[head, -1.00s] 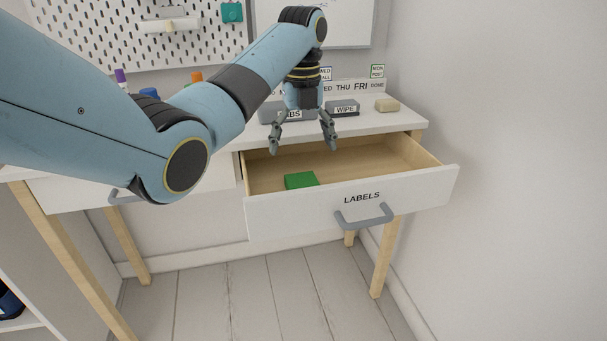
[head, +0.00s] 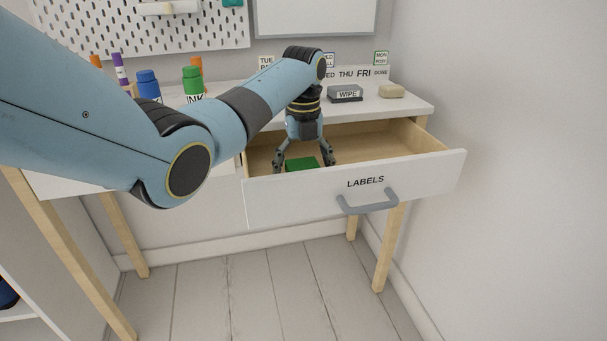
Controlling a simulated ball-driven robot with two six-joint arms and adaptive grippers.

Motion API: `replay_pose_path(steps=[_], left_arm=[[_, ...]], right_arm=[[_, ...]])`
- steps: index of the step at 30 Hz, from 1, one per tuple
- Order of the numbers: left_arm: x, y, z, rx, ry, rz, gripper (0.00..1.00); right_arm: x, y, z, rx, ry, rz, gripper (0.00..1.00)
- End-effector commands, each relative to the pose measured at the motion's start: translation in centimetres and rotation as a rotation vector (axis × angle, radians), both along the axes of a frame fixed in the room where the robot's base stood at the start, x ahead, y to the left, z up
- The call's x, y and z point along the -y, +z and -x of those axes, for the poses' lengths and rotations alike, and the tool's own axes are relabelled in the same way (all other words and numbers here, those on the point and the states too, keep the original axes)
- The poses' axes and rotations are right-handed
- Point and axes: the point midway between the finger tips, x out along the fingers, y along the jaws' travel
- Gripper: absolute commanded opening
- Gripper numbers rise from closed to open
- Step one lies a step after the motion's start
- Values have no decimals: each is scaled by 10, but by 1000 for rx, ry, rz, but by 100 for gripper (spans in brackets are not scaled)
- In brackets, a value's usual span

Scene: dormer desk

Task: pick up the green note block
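The green note block (head: 301,164) lies in the open drawer labelled LABELS (head: 425,160), near its front left. The drawer front hides the block's lower part. My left gripper (head: 304,164) points down into the drawer, its two fingers spread on either side of the block. I cannot tell whether the fingers touch it. My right gripper is not in view.
The desk top (head: 412,104) behind the drawer holds a WIPE block (head: 345,93), a beige block (head: 391,91), a blue bottle (head: 148,84) and a green-capped ink bottle (head: 193,84). The drawer's right side is empty. A wall stands close on the right.

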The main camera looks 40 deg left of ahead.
Motion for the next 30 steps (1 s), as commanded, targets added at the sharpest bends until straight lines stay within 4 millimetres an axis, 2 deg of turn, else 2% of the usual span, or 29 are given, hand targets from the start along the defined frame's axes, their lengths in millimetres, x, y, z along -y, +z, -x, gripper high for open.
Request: replay_pose_path(steps=[3,17,25,30], left_arm=[[0,1,0,0,0,0,93],[0,1,0,0,0,0,33],[0,5,0,0,0,0,31],[0,35,-1,5,0,-1,31]], right_arm=[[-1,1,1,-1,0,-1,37],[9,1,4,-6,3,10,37],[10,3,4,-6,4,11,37],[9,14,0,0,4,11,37]])
